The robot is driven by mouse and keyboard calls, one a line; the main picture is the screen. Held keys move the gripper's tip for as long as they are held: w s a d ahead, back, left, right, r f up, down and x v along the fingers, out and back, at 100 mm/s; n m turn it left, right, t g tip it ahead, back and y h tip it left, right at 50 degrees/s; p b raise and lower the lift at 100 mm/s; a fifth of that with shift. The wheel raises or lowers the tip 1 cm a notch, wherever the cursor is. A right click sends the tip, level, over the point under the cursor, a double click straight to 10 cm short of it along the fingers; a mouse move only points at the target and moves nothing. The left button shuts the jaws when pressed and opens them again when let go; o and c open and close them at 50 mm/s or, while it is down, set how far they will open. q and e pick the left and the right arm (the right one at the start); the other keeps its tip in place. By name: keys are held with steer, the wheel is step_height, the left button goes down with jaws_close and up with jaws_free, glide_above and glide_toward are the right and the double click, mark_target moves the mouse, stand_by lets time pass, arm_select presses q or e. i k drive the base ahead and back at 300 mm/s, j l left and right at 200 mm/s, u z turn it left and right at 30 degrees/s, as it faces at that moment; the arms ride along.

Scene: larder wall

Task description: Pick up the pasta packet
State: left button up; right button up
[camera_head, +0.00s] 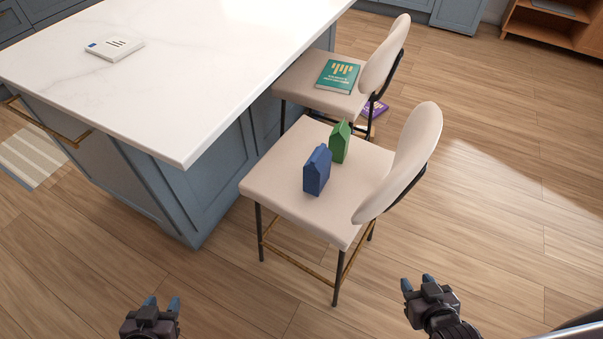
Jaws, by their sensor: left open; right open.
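Two small packets with folded, peaked tops stand upright on the seat of the nearer chair (275,190). One is a blue packet (317,170), the other a green packet (339,142) just behind and to its right. I see no readable label on either, so I cannot tell which is the pasta packet. My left gripper (162,303) is open and empty at the bottom left, low in front of the island. My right gripper (417,283) is open and empty at the bottom right. Both are well apart from the packets.
A marble-topped island (190,60) stands left of the chairs, with a white book (115,48) on it. The farther chair (300,82) holds a green book (338,75). A purple item (374,108) lies on the floor beneath. The wooden floor at right is clear.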

mark_target(317, 170)
steer(key=k+j, duration=0.1)
steer(key=j, duration=1.6)
steer(key=k, duration=0.05)
